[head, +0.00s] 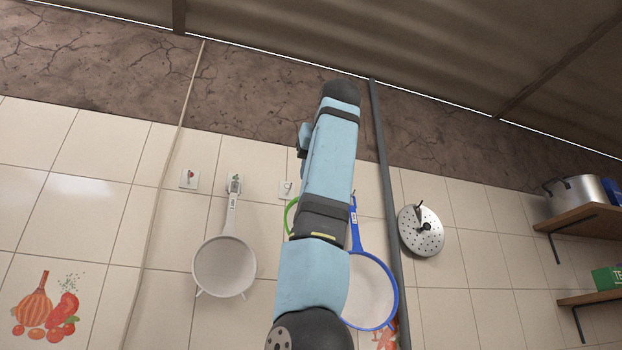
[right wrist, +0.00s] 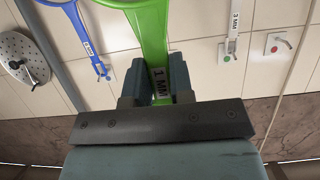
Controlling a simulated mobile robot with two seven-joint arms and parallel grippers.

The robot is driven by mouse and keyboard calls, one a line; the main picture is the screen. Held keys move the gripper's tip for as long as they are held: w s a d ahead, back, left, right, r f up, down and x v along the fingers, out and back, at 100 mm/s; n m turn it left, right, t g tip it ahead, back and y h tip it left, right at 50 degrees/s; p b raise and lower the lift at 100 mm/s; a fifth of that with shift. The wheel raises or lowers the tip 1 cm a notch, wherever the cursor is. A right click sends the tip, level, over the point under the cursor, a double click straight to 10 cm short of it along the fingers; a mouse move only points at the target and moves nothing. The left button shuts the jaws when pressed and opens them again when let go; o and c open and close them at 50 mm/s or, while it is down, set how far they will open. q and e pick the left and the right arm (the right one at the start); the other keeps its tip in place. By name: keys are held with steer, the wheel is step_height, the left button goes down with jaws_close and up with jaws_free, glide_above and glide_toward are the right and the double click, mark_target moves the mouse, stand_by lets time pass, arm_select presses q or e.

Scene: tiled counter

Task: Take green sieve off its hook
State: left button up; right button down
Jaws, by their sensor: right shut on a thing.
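The green sieve shows as a small piece of green rim (head: 290,217) beside my right arm in the head view. In the right wrist view its green handle (right wrist: 150,30) with a "1 MM" label lies between the fingers of my right gripper (right wrist: 155,82), which is shut on it. A wall hook (head: 286,188) just left of my arm shows no sieve on its visible part. My arm hides most of the sieve and the handle's end, so I cannot tell whether it touches a hook. My left gripper is not in view.
A white sieve (head: 225,267) hangs to the left and a blue sieve (head: 371,290) to the right, both close. A bare hook (head: 189,178) is further left. Shelves (head: 585,217) are far right.

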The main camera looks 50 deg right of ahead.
arm_select(q)
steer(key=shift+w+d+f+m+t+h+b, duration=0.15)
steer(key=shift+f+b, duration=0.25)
steer(key=shift+b, duration=0.95)
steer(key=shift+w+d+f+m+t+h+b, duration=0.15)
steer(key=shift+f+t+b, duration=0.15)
steer(key=shift+b, duration=1)
arm_select(e)
steer(key=s+a, duration=0.3)
steer(key=s, duration=0.3)
steer(key=shift+a, duration=0.15)
